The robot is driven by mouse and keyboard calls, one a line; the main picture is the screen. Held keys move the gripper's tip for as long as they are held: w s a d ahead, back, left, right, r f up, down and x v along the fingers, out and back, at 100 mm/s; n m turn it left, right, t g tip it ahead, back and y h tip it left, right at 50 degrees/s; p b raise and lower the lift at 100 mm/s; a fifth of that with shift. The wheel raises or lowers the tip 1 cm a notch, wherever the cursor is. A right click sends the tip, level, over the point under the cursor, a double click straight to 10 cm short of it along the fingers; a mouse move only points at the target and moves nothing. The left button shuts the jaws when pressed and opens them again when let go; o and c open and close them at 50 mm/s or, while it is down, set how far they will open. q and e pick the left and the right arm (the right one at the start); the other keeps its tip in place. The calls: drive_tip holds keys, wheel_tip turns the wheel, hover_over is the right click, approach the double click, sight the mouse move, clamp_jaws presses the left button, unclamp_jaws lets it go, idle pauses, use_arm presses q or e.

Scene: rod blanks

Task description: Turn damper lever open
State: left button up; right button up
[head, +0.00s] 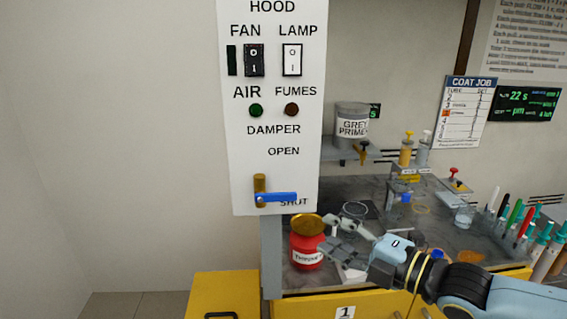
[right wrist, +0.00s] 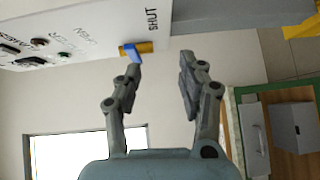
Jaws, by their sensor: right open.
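The damper lever (head: 275,197) has a blue handle on a brass pivot, low on the white hood panel (head: 270,120). The handle lies about level, points right and partly covers the word SHUT; OPEN is printed higher up. In the right wrist view the lever (right wrist: 135,51) shows just beyond the left fingertip. My right gripper (head: 337,234) is open and empty, below and to the right of the lever, apart from it in the head view. Its two fingers (right wrist: 160,68) stand wide apart in the wrist view. My left gripper is not in view.
A red tin (head: 306,250) with a brass-coloured lid stands on the bench just left of my right fingers. A grey primer can (head: 352,120) stands on a shelf behind. Bottles and pens crowd the right side. The wall left of the panel is clear.

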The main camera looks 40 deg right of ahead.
drive_tip(key=n+y, duration=0.1)
approach(288, 198)
drive_tip(key=shift+t, duration=0.3)
drive_tip(key=b+x, duration=0.1)
drive_tip(key=x, duration=0.3)
drive_tip(key=b+x, duration=0.1)
drive_tip(key=x, duration=0.1)
drive_tip(key=shift+f+b, duration=0.3)
drive_tip(key=shift+f, duration=0.1)
drive_tip(key=b+x, duration=0.3)
drive_tip(key=b, duration=0.6)
drive_tip(key=shift+w+b, duration=0.25)
drive_tip(key=shift+b, duration=0.05)
drive_tip(key=shift+w+a+r+b, duration=0.1)
drive_tip(key=shift+w+a+b, duration=0.1)
drive_tip(key=shift+w+b, duration=0.5)
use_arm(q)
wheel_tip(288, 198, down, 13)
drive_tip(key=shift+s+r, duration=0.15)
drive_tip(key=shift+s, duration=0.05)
use_arm(e)
drive_tip(key=shift+s, duration=0.1)
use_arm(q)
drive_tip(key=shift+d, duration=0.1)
use_arm(e)
clamp_jaws()
